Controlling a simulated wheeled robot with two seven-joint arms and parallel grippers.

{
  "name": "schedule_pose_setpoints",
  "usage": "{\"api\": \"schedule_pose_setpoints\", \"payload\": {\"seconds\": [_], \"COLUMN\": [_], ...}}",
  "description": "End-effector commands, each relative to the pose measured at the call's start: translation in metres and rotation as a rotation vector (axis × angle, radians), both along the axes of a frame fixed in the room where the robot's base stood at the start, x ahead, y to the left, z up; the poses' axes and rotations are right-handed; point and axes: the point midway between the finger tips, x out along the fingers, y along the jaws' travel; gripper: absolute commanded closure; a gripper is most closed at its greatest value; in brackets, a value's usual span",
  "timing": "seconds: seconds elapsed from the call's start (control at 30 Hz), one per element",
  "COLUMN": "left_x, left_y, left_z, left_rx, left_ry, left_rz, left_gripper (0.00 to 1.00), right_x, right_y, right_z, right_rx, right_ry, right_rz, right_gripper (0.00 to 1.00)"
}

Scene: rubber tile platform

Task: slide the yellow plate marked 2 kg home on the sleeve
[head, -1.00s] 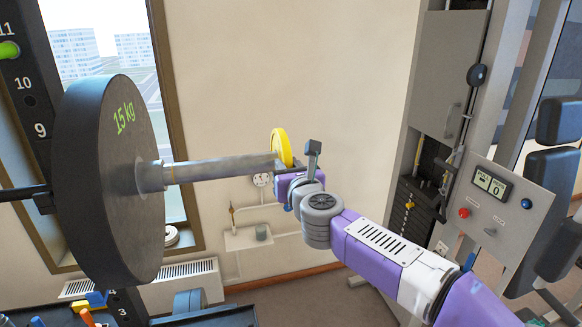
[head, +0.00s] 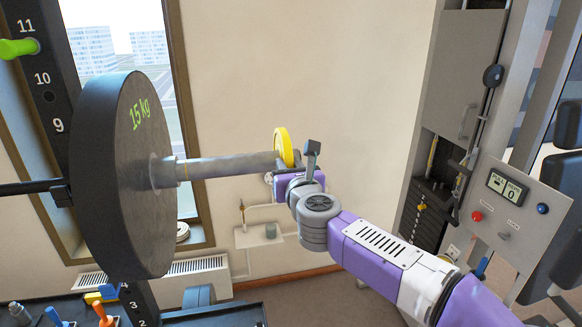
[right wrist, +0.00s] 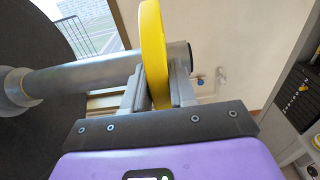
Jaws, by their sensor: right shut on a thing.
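The yellow plate (head: 283,146) stands upright at the free right end of the grey sleeve (head: 225,166). It also shows edge-on in the right wrist view (right wrist: 153,45), where the sleeve (right wrist: 85,77) shows on both sides of it. The plate appears to be around the sleeve near its tip, but its hole is hidden. No 2 kg mark is readable. My right gripper (head: 284,172) is shut on the plate's lower rim, and its fingers show in the right wrist view (right wrist: 158,92). My left gripper is not in view.
A large black 15 kg plate (head: 125,180) sits at the inner, left end of the sleeve beside the numbered upright (head: 45,85). Bare sleeve lies between the two plates. A machine with a display panel (head: 508,195) stands at the right. A radiator (head: 195,275) is below the window.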

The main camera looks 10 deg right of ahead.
Motion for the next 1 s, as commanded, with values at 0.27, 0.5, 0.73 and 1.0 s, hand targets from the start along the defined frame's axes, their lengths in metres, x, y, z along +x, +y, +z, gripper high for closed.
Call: {"api": "schedule_pose_setpoints", "payload": {"seconds": [0.27, 0.5, 0.73, 1.0], "left_x": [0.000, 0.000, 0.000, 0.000], "left_y": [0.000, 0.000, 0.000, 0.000], "left_z": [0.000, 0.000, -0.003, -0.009], "left_rx": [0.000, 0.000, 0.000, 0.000], "left_ry": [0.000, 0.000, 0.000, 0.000], "left_rz": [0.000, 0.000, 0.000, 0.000], "left_gripper": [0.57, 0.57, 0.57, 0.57], "right_x": [-0.002, -0.001, -0.010, -0.053], "right_y": [0.000, -0.001, -0.001, -0.003], "right_z": [0.007, 0.003, -0.002, 0.003], "right_rx": [0.001, 0.001, 0.000, 0.000], "right_ry": [-0.013, -0.006, 0.004, -0.004], "right_rz": [0.000, -0.001, 0.000, -0.001], "right_gripper": [0.53, 0.44, 0.44, 0.44]}}
